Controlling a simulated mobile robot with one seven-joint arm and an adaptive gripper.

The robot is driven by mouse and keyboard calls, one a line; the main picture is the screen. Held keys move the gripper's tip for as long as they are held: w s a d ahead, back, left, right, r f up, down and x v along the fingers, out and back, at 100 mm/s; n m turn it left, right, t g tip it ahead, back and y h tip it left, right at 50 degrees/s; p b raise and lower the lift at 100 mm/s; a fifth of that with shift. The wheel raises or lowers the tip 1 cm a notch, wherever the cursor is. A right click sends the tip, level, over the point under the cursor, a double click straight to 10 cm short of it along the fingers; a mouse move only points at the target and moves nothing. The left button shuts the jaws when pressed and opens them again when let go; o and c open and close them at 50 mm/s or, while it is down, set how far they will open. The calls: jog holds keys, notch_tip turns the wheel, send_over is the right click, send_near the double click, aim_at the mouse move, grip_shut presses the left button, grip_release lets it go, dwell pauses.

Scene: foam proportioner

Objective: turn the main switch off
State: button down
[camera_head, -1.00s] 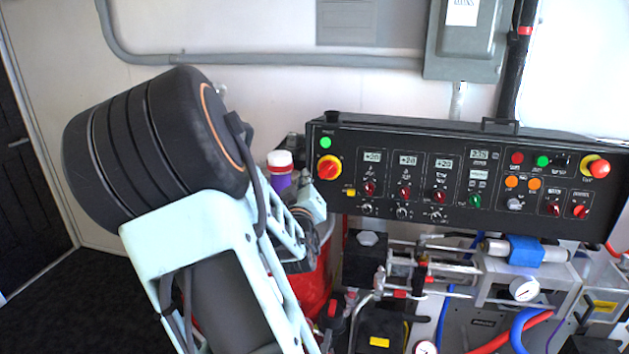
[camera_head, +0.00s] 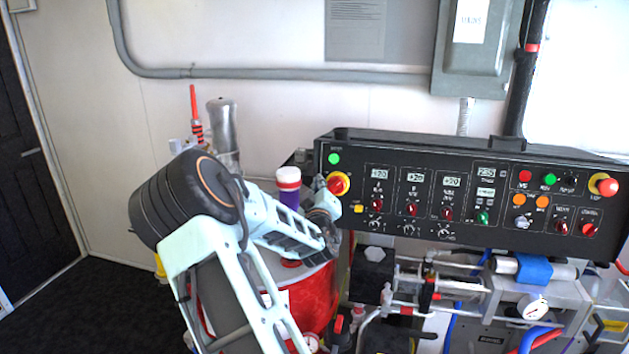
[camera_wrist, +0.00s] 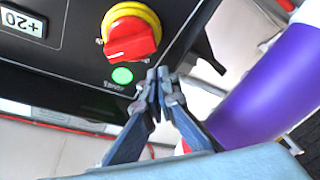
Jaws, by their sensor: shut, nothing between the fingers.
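The main switch (camera_head: 338,184) is a red knob on a yellow round base at the left end of the black control panel (camera_head: 500,170). In the wrist view the main switch (camera_wrist: 131,40) is near the top, with its red grip bar lying roughly across the picture. My gripper (camera_wrist: 158,78) is shut and empty, its fingertips below and right of the knob, beside the green lamp (camera_wrist: 122,76). They appear apart from the knob. In the head view my gripper (camera_head: 326,204) is just below and left of the switch, its fingertips hard to make out.
A purple bottle with a white and red cap (camera_head: 288,184) stands left of the panel, close to my wrist. A red drum (camera_head: 318,300) is below. A red and yellow button (camera_head: 603,184) is at the panel's right end. Hoses and valves fill the space under the panel.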

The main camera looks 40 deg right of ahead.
jog(key=shift+s+d+f, duration=0.4)
jog(key=shift+s+f, duration=0.35)
